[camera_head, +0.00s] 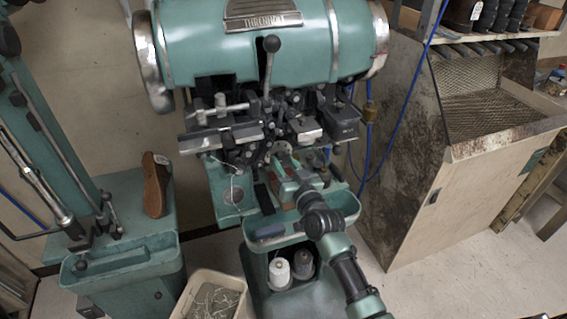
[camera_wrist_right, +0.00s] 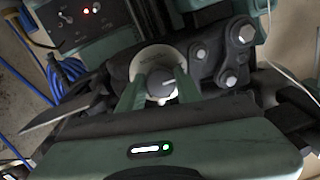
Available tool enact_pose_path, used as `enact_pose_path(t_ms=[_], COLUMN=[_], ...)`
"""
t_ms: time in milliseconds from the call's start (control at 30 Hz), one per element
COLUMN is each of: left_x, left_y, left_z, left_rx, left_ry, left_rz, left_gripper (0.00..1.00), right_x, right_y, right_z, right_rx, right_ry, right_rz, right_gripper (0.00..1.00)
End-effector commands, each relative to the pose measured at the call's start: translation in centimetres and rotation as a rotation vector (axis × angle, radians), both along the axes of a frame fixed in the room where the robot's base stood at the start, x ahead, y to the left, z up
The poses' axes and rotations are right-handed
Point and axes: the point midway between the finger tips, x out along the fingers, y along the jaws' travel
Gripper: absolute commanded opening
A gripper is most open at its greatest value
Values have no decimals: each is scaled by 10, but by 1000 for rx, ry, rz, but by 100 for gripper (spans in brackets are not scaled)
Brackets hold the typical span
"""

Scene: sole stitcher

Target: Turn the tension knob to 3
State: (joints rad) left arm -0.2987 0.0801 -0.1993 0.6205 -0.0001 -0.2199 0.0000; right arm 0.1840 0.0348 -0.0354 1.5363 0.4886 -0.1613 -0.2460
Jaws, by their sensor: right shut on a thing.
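The tension knob (camera_wrist_right: 162,84) is a grey round knob with a pale pointer line. It sits in front of a whitish round dial plate (camera_wrist_right: 152,60) in the right wrist view. The pointer line points roughly to the right in that view, and I cannot read the numbers. My right gripper (camera_wrist_right: 160,88) is shut on the knob, with one green finger on each side. In the head view my right gripper (camera_head: 283,163) reaches into the front of the green stitching machine (camera_head: 265,45), below its head. The knob is too small or covered to make out there. My left gripper is not in view.
A green tray (camera_head: 268,240) lies below my right gripper, with white and dark thread spools (camera_head: 279,271) under it. A rusty bin (camera_head: 400,150) stands to the right.

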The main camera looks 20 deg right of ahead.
Motion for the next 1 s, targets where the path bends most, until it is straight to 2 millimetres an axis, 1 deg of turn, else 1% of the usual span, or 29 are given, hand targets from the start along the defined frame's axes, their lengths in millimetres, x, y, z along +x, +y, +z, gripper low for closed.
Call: enact_pose_path(t_ms=[267,1000], left_x=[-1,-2], left_y=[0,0], left_z=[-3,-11], left_rx=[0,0], left_ry=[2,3], left_rz=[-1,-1], left_gripper=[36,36], right_x=[0,0], right_y=[0,2], right_z=[-1,-1], right_rx=[169,871], right_ry=[4,28], right_rz=[0,0], right_gripper=[0,0])
